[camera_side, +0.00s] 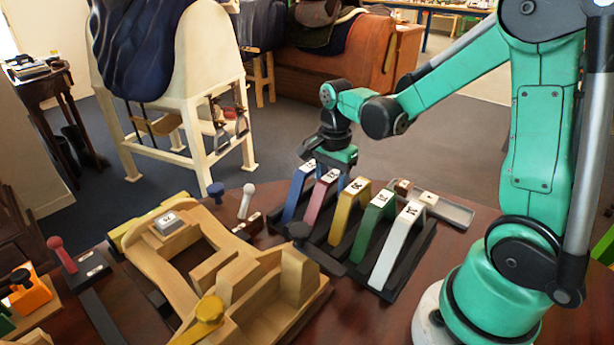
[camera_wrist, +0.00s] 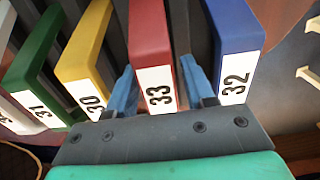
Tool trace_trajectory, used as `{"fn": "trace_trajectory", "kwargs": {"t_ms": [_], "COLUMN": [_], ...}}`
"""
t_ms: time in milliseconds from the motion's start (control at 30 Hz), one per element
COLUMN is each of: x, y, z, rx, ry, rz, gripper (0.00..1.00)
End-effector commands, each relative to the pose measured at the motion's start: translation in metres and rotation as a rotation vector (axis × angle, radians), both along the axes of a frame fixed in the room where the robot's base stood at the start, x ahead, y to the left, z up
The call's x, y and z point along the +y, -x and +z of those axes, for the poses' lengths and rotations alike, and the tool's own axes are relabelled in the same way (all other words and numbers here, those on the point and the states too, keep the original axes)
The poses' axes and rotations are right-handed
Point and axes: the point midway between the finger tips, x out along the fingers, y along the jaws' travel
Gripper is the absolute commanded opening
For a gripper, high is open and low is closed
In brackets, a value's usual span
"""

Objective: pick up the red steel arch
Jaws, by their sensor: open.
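The red steel arch (camera_side: 319,200) stands in a dark rack between the blue arch (camera_side: 297,193) and the yellow arch (camera_side: 347,214). In the wrist view the red arch (camera_wrist: 149,35) has a white label reading 33. My gripper (camera_side: 331,172) is over the far end of the rack. In the wrist view my gripper (camera_wrist: 157,64) is open, with one blue finger on each side of the red arch. The right finger is between the red arch and the blue arch (camera_wrist: 237,35). Whether either finger touches the red arch cannot be told.
The green arch (camera_side: 374,224) and the white arch (camera_side: 397,245) stand farther right in the rack (camera_side: 422,244). A grey tray (camera_side: 456,213) lies behind them. A wooden saddle-tree form (camera_side: 152,262) fills the table's left part. The neighbouring arches leave narrow gaps beside the red one.

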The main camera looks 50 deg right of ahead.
Motion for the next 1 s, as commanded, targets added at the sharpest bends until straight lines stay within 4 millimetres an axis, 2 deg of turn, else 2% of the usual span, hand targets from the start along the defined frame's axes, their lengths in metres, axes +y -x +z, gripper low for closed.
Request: {"fn": "trace_trajectory", "kwargs": {"t_ms": [133,367,400,567,1000], "x": [0.0002,0.0002,0.0002,0.0002,0.0002], "y": [0.0002,0.0004,0.0004,0.0004,0.0002], "z": [-0.0073,-0.0082,-0.0081,-0.0080,-0.0058], "rx": [-0.001,-0.001,-0.001,-0.001,-0.001], "ry": [0.000,0.000,0.000,0.000,0.000], "rz": [0.001,0.001,0.001,0.002,0.002], "gripper": [0.47,0.47,0.45,0.00,0.00]}}
